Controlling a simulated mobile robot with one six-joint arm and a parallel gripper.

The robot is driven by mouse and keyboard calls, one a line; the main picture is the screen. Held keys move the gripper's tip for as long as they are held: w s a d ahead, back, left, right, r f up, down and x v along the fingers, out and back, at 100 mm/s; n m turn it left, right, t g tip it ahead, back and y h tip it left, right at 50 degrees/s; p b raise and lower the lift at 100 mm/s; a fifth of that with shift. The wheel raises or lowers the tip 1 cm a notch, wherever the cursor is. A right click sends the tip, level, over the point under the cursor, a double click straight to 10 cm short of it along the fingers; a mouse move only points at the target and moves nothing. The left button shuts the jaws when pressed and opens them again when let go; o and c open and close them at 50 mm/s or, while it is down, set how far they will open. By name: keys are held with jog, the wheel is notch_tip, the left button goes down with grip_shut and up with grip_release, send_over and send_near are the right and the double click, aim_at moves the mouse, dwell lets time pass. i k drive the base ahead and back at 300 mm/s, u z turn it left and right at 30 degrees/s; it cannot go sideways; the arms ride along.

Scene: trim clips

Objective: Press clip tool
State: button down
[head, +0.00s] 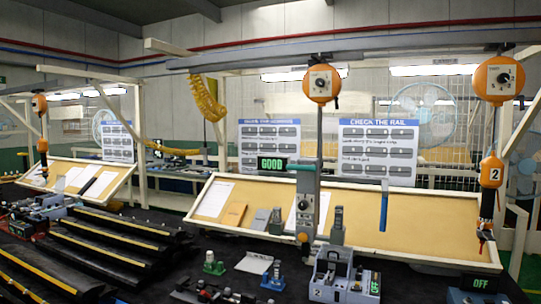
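A grey upright tool (307,200) with a teal handle hangs below an orange round balancer (320,84) near the middle of the head view. A lit green "GOOD" display (271,164) is beside its top. A second orange tool (491,171) marked "2" hangs on the right below another orange balancer (495,80). I cannot tell which of them is the clip tool. A grey fixture box (344,278) marked "2" and "OFF" sits on the dark bench below the grey tool. My gripper is not in view.
A tilted tan board (400,228) with a white frame spans the back of the bench. Black stepped rails (105,240) with yellow strips fill the left. Small green-based stands (213,264) and another "OFF" display (480,283) are at the front. An overhead beam carries the balancers.

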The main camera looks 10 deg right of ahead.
aim_at(307, 169)
jog(key=u, duration=0.05)
jog(key=i, duration=0.9)
jog(key=z, duration=0.1)
